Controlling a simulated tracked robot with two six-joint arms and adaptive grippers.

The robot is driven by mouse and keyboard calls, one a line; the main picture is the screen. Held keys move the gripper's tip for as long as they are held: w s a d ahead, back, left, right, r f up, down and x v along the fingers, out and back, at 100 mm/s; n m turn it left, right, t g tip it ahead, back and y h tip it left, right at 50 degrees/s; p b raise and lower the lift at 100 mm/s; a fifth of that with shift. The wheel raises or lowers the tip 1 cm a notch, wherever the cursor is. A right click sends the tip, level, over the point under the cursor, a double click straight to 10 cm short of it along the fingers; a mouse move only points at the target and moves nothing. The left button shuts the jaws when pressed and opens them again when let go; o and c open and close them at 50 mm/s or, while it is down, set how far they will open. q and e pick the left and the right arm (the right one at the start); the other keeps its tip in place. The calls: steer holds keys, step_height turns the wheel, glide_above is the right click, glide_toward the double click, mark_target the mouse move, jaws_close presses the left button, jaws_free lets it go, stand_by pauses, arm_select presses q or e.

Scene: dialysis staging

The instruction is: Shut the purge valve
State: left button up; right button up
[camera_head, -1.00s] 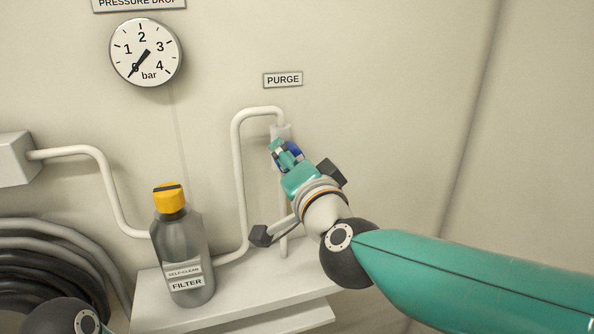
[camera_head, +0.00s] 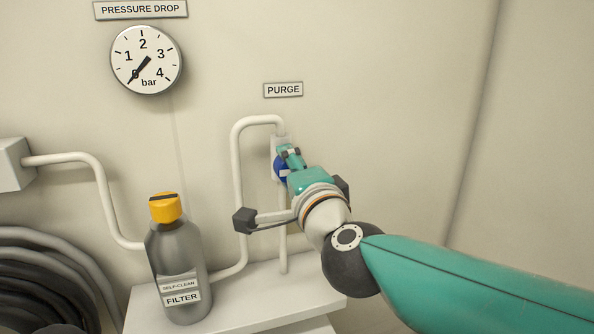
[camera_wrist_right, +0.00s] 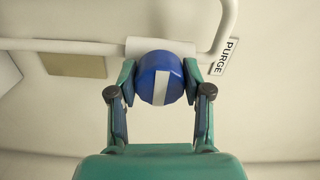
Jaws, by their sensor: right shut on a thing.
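The purge valve is a round blue knob (camera_head: 280,168) with a white stripe, on a pale valve body in the white pipe below the PURGE sign (camera_head: 283,90). In the right wrist view the knob (camera_wrist_right: 160,78) sits between the two teal fingers, and its stripe lies across the run of the pipe. My right gripper (camera_head: 289,158) is shut on the knob, one finger on each side; it also shows in the right wrist view (camera_wrist_right: 160,85). In the head view the gripper hides part of the knob. My left gripper is out of view.
A grey filter bottle (camera_head: 177,255) with a yellow cap stands left of the pipe on a white ledge (camera_head: 250,290). A pressure gauge (camera_head: 146,60) reads about zero. Coiled hoses (camera_head: 50,270) hang at the lower left. The wall to the right is bare.

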steer(key=shift+w+d, duration=0.15)
steer(key=shift+d, duration=0.15)
steer(key=o, duration=1.2)
steer(key=shift+d, duration=0.15)
steer(key=shift+c, duration=0.2)
steer(key=shift+a, duration=0.2)
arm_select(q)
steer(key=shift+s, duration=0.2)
arm_select(e)
steer(key=v, duration=1.2)
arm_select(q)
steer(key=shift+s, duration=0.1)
arm_select(e)
steer(key=shift+f, duration=0.1)
